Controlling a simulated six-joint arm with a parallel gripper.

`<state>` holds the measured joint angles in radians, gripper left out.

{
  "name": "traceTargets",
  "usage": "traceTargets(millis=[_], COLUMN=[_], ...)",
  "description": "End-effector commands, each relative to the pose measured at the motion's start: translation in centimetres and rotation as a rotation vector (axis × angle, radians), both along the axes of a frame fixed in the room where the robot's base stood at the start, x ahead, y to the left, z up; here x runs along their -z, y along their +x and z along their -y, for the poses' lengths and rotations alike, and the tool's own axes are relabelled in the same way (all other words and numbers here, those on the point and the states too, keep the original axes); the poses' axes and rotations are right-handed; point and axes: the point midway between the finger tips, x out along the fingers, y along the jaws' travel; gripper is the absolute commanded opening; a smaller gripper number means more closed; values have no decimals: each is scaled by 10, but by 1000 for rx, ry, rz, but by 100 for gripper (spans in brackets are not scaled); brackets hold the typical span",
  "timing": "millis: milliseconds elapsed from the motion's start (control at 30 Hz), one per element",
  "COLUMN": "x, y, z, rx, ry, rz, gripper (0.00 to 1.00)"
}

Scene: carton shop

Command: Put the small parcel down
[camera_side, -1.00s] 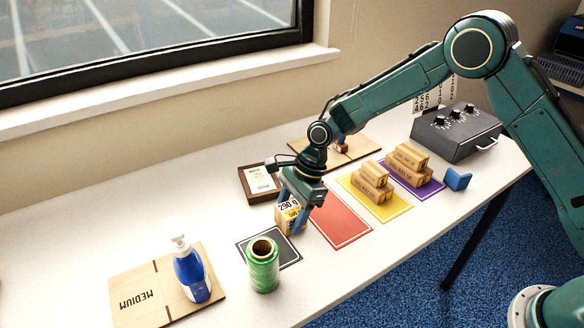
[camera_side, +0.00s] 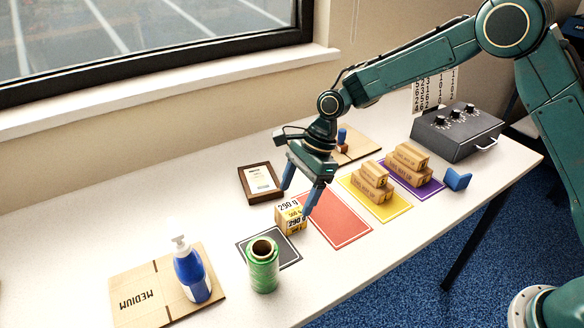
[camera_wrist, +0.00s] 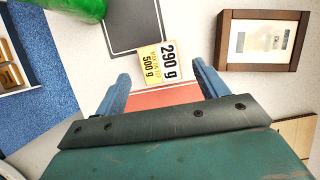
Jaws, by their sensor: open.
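The small parcel (camera_side: 291,219) is a tan box with yellow and white labels reading "290 g" and "500 g". It stands on the white table between the black mat (camera_side: 284,249) and the red mat (camera_side: 338,218). Its labelled top shows in the wrist view (camera_wrist: 158,64), beyond my fingertips. My gripper (camera_side: 295,200) is open and empty, just above and behind the parcel, fingers apart from it. Both blue fingers also show in the wrist view (camera_wrist: 161,72), over the red mat's end. Whether the parcel overlaps a mat edge is hard to tell.
Green wrap roll (camera_side: 263,268) stands at the black mat's front. A framed picture (camera_side: 261,183) lies behind the parcel. Parcels are stacked on the yellow mat (camera_side: 393,208) and purple mat (camera_side: 424,190). The red mat is bare.

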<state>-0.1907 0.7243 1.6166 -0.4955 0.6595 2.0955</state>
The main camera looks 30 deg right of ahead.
Motion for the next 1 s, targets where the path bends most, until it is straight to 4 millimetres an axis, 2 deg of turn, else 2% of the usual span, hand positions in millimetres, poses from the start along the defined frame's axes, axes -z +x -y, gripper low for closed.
traceTargets(millis=[200,400,600,1000], x=[-35,-56,-64,-64], y=[1,0,0,0], z=[15,23,27,27], rx=[2,1,1,0], ry=[0,0,-1,-1], rz=[4,1,0,0], gripper=[72,72,72,72])
